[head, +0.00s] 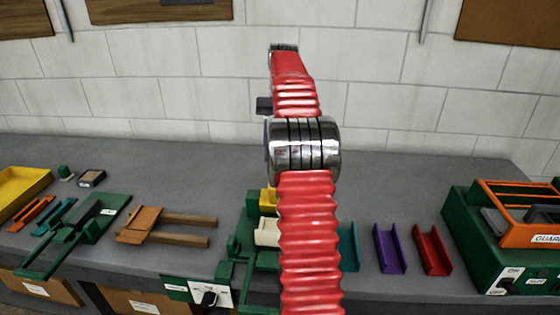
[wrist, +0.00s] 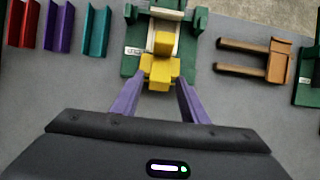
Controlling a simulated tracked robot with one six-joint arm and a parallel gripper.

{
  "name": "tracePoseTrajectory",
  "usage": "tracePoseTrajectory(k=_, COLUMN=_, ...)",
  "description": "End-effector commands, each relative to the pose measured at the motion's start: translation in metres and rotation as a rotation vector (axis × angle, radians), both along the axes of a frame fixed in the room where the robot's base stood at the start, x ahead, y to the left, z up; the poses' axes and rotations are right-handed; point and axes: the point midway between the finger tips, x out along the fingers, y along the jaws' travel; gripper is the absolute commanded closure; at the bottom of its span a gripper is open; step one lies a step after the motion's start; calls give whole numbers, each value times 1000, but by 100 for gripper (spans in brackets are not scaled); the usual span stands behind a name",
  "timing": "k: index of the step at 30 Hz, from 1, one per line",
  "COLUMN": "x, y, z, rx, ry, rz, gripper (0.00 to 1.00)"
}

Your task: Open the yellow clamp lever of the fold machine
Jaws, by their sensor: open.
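The fold machine (wrist: 132,62) is green with a pale bed and stands below my wrist camera. Its yellow clamp lever (wrist: 160,72) shows as yellow blocks at the near end of the machine. In the head view my red arm covers much of the machine, and only a bit of yellow (head: 268,199) and some green show beside it. My gripper (wrist: 159,84) is open, with its two purple fingers apart and pointing toward the yellow part, one to each side of its near end. I see no clear contact. My gripper does not show in the head view.
Teal, purple (head: 389,248) and red (head: 433,250) channels lie right of the machine. An orange piece with two brown handles (head: 180,220) lies left. A green machine with an orange guard (head: 515,212) stands far right. A switch panel (head: 208,296) is on the bench front.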

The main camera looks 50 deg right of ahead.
Motion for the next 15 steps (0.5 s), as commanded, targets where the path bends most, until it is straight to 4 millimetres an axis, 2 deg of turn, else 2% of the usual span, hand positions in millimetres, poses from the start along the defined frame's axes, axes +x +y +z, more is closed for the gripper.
tracePoseTrajectory(k=1, x=0, y=1, z=1, rx=-2, ry=-6, rz=3, gripper=64)
tracePoseTrajectory(k=7, x=6, y=12, z=12, rx=-25, ry=-70, rz=38, gripper=78)
tracePoseTrajectory(k=15, x=14, y=70, z=33, rx=-91, ry=-140, rz=137, gripper=97)
